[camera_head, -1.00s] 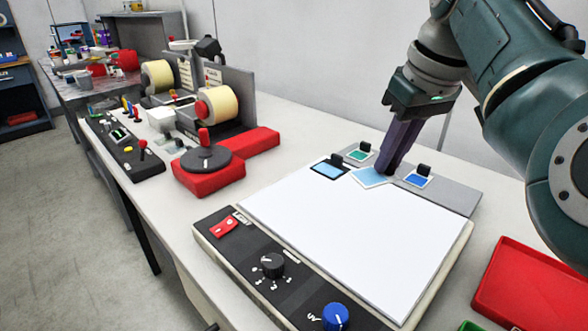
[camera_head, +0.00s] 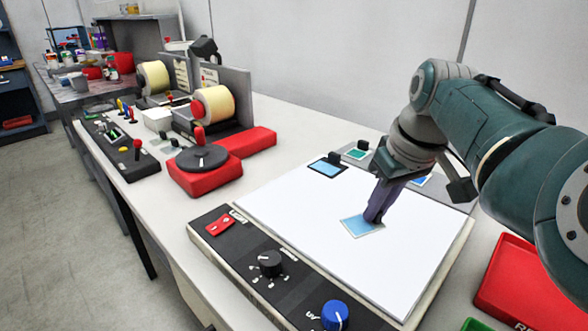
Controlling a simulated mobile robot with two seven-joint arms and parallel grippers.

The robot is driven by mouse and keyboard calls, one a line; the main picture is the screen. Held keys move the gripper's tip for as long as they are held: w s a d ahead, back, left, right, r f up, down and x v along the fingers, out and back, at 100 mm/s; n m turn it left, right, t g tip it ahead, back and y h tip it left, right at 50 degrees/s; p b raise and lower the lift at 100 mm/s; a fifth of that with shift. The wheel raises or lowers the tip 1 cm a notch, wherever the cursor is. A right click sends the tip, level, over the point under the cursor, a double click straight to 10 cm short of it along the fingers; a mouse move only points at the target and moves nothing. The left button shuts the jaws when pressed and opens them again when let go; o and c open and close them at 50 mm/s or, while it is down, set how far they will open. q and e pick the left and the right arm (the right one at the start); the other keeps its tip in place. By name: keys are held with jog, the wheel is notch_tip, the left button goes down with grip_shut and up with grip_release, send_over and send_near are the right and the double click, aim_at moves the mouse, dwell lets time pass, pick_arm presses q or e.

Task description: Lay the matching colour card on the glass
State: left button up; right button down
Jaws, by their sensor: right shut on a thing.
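My right gripper (camera_head: 372,217) is shut on a light-blue card (camera_head: 358,228) with a pale border. The card is over the white glass (camera_head: 330,250) of the light box, right of its middle; I cannot tell whether it touches the glass. A dark-framed light-blue card (camera_head: 327,168) with a black tab lies at the glass's back left edge. A green card (camera_head: 356,153) and a blue card (camera_head: 420,181) with pale borders sit on the grey strip behind the glass, the blue one partly hidden by my gripper. My left gripper is not in view.
The light box's front panel has a red switch (camera_head: 221,225), a black knob (camera_head: 270,263) and a blue knob (camera_head: 335,315). A red tray (camera_head: 530,285) stands at the right. Much of the glass is bare.

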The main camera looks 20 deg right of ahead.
jog(key=c, duration=0.9)
grip_release()
jog(key=shift+f, duration=0.1)
jog(key=shift+r, duration=0.4)
jog(key=p+v, duration=0.3)
jog(key=v, duration=0.8)
jog(key=s+f+h, duration=0.2)
jog(key=s+f, duration=0.2)
jog(key=s, duration=0.4)
jog(key=s+a, duration=0.3)
jog(key=s, duration=0.1)
jog(key=s+a+f+n+y, duration=0.1)
jog(key=s+a, duration=0.3)
jog(key=s, duration=0.1)
jog(key=s+a+f+n+y, duration=0.1)
jog(key=s+a, duration=0.3)
jog(key=s, duration=0.1)
jog(key=shift+s+a+f, duration=0.1)
notch_tip(320, 180, up, 39)
jog(key=p, duration=3.9)
